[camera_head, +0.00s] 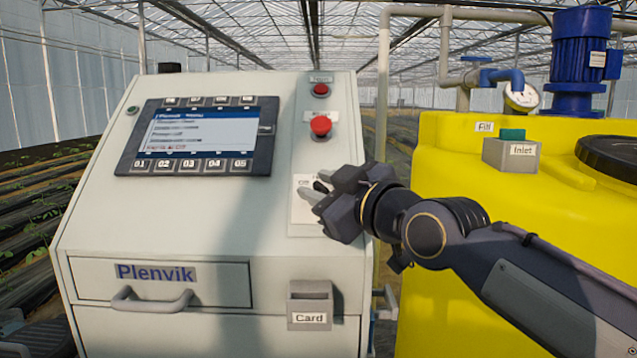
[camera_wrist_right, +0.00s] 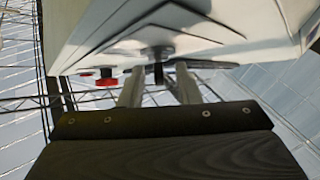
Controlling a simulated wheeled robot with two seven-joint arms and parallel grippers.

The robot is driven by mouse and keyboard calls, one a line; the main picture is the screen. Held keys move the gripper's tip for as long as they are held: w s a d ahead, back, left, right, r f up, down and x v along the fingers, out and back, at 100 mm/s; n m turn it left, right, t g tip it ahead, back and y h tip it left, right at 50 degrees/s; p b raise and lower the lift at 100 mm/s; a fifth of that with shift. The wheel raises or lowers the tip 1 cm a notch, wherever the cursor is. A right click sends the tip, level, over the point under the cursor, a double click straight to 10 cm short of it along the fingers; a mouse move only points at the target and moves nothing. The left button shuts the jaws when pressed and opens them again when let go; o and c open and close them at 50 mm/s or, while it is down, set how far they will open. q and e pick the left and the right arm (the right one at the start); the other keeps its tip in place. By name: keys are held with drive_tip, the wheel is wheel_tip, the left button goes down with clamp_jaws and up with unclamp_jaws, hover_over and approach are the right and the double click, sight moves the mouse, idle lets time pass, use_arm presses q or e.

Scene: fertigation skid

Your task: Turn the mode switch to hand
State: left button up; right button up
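The mode switch (camera_wrist_right: 157,68) is a dark knob on the sloped grey panel. In the wrist view it stands between the two pale fingers of my right gripper (camera_wrist_right: 158,88). The fingers are apart, with a visible gap on each side of the knob. In the head view my right gripper (camera_head: 312,198) is at the white switch plate (camera_head: 303,212) and covers much of it. Only part of the plate's lettering shows, so I cannot read the switch position. My left gripper is in neither view.
A red mushroom button (camera_head: 320,126) and a smaller red button (camera_head: 320,90) sit above the switch. The display (camera_head: 200,135) is left of it. A card holder (camera_head: 310,303) and drawer handle (camera_head: 150,300) stick out below. A yellow tank (camera_head: 450,150) stands right.

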drive_tip(key=shift+w+a, duration=0.25)
drive_tip(key=shift+w, duration=0.15)
drive_tip(key=shift+c, duration=0.4)
clamp_jaws()
